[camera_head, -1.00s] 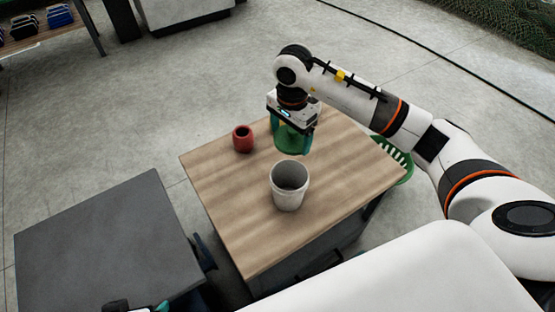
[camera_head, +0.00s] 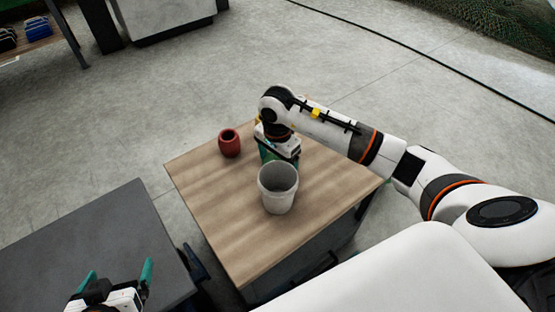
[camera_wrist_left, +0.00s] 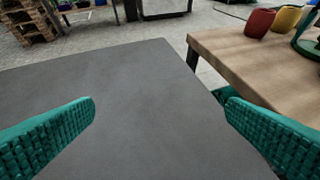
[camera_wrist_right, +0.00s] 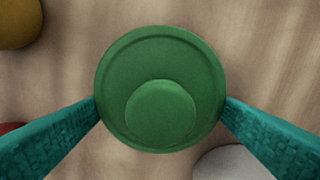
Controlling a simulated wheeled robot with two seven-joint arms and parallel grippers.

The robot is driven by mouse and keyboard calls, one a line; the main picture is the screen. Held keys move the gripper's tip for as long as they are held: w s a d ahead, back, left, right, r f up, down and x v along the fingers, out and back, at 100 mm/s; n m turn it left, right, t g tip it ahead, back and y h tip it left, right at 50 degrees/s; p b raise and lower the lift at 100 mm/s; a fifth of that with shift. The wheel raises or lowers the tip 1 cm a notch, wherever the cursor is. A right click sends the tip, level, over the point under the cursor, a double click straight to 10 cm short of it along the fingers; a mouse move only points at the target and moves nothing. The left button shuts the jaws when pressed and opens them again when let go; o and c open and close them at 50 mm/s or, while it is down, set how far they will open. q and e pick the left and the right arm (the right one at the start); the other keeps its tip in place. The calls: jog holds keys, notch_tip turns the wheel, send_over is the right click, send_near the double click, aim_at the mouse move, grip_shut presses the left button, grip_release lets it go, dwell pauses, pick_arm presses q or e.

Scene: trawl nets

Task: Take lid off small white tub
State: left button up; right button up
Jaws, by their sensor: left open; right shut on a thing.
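A pale white tub (camera_head: 278,203) stands upright on the wooden table; its top is open and its inside shows. My right gripper (camera_head: 279,158) is just behind it, its fingertips partly hidden by the tub. In the right wrist view it is shut on a green round thing (camera_wrist_right: 125,72) with a raised disc, one finger at each side. I cannot tell whether this is a lid, or whether it touches the table. A pale rounded edge (camera_wrist_right: 232,163), perhaps the tub, shows below right. My left gripper (camera_head: 119,272) is open and empty by the dark grey table.
A red pot (camera_head: 229,144) stands at the wooden table's (camera_head: 210,205) back left. A yellow pot (camera_wrist_left: 287,19) is behind it in the left wrist view. The dark grey table (camera_head: 90,235) is bare. The wooden table's front left is clear.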

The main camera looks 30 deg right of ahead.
aim_at(278, 159)
pick_arm(q)
jog(key=shift+w+r, duration=0.1)
jog(key=shift+w, duration=0.05)
pick_arm(e)
jog(key=shift+f, duration=0.1)
pick_arm(q)
jog(key=shift+w+d+r, duration=0.1)
jog(key=shift+r+t, duration=0.1)
jog(key=shift+t, duration=0.2)
pick_arm(e)
jog(key=o, duration=0.9)
pick_arm(q)
jog(key=s+a+f+g+y+p, duration=0.1)
jog(key=s+a+f+g, duration=0.1)
jog(key=s+g, duration=0.2)
jog(key=s+a+f+g+p, duration=0.1)
jog(key=s+a+f+g, duration=0.1)
jog(key=s, duration=0.5)
jog(key=shift+f+g+y+p, duration=0.4)
jog(key=shift+f+g, duration=0.2)
jog(key=shift+g, duration=0.3)
pick_arm(e)
notch_tip(278, 159, up, 12)
pick_arm(q)
jog(key=shift+s+d, duration=0.1)
jog(key=shift+s, duration=0.15)
pick_arm(e)
jog(key=shift+s, duration=0.1)
